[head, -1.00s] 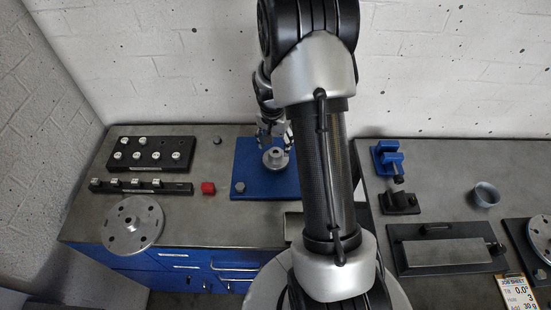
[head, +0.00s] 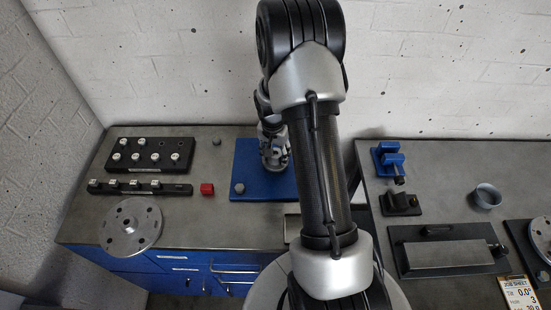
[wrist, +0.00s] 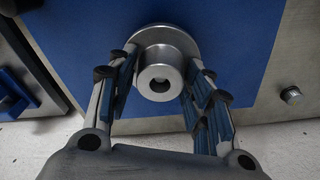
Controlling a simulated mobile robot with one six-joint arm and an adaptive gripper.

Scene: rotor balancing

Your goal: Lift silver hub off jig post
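The silver hub (wrist: 160,62), a round flange with a narrower collar and a bore, sits on the blue jig plate (wrist: 235,45) in the wrist view. The jig post is largely hidden by the hub; I cannot make it out clearly in the dark bore. My gripper (wrist: 161,80) is open, its two fingers on either side of the hub's collar, with no clear grip on it. In the head view my gripper (head: 275,160) is down over the blue plate (head: 250,160) and hides most of the hub.
A small grey knob (head: 239,188) stands on the plate's left part. Left of it are a red block (head: 207,189), black racks (head: 150,141) of small weights and a silver rotor disc (head: 131,226). The right bench holds a blue clamp (head: 387,157) and a cup (head: 487,196).

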